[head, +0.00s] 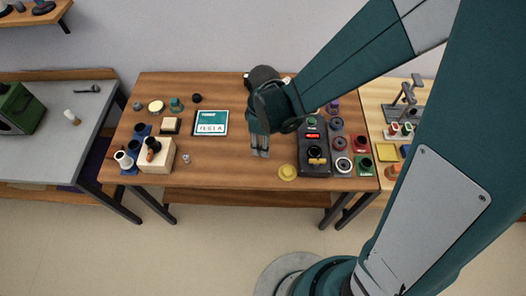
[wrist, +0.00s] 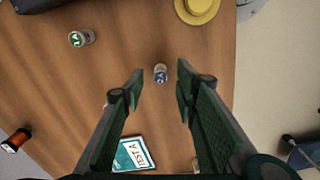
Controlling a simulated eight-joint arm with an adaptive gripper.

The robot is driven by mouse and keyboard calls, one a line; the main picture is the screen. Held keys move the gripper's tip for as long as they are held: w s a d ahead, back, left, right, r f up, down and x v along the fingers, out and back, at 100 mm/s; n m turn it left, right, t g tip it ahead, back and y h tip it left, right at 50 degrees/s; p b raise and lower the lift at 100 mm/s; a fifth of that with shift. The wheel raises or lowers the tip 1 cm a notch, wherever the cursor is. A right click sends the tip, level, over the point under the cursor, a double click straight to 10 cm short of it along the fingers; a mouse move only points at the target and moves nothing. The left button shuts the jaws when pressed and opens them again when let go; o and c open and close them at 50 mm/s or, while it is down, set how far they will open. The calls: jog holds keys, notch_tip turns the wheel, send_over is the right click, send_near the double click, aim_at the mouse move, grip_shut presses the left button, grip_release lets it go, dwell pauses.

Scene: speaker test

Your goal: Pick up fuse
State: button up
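My gripper (wrist: 159,80) is open and empty, and points down at the table. In the head view my gripper (head: 260,153) hangs over the middle of the table, left of the black tester box (head: 314,150). Neither cylinder can be made out there.
A yellow disc (head: 287,172) lies beside the tester. A card marked TEST A (head: 211,123) lies left of my gripper. A small clear item (head: 186,158) stands by a wooden block (head: 157,160) at the left. The table's front edge is close to my gripper.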

jog(key=shift+f+b, duration=0.35)
jog(key=shift+f, duration=1.4)
jog(key=c, duration=0.9)
